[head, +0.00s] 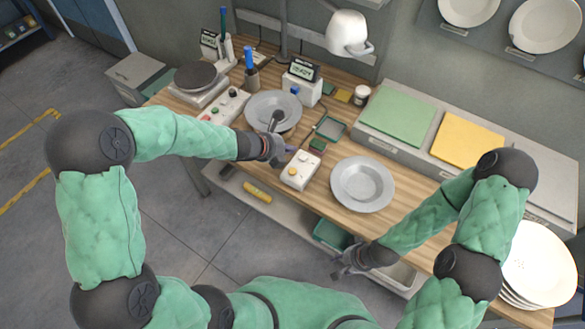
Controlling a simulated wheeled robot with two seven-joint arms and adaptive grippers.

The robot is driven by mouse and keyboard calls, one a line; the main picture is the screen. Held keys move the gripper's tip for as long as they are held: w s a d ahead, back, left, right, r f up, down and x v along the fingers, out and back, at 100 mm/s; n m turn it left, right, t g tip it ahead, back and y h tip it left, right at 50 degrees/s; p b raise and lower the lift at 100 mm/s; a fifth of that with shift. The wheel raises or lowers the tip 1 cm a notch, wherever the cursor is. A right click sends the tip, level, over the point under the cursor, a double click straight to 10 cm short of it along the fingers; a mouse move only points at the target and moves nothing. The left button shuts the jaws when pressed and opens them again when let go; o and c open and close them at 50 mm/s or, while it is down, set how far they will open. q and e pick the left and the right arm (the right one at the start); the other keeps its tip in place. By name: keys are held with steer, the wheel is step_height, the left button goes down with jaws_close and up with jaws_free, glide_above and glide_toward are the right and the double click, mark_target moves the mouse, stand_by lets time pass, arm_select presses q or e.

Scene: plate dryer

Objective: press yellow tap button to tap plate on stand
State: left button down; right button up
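A white control box (300,170) with a yellow button (293,171) sits near the table's front edge. A grey plate (268,104) lies at the back left beside a white device with a small display (302,84), and a dark rounded tool tip shows over it. A second grey plate (362,184) lies on the table right of the control box. My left gripper (284,153) is just above and left of the control box, apart from the button; its fingers are too small to read. My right gripper (343,269) hangs low in front of the table, its opening unclear.
Another white control box (224,106) and a round dark hotplate (196,76) stand at the left. Green (398,115) and yellow (467,140) pads lie on a raised unit at the back right. Stacked white plates (540,263) are at far right.

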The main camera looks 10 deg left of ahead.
arm_select(q)
steer(key=shift+s+d+m, duration=0.1)
steer(key=shift+d+m, duration=0.1)
steer(key=shift+m, duration=0.2)
steer(key=b, duration=0.6)
glide_above(290, 172)
step_height(290, 172, down, 7)
steer(key=shift+r, duration=0.1)
steer(key=shift+f+b, duration=0.95)
steer(key=shift+b, duration=0.15)
stand_by(0.4)
steer(key=shift+f+b, duration=0.45)
steer(key=shift+f+b, duration=0.45)
stand_by(0.7)
steer(key=shift+r, duration=0.1)
steer(key=shift+r+p, duration=0.8)
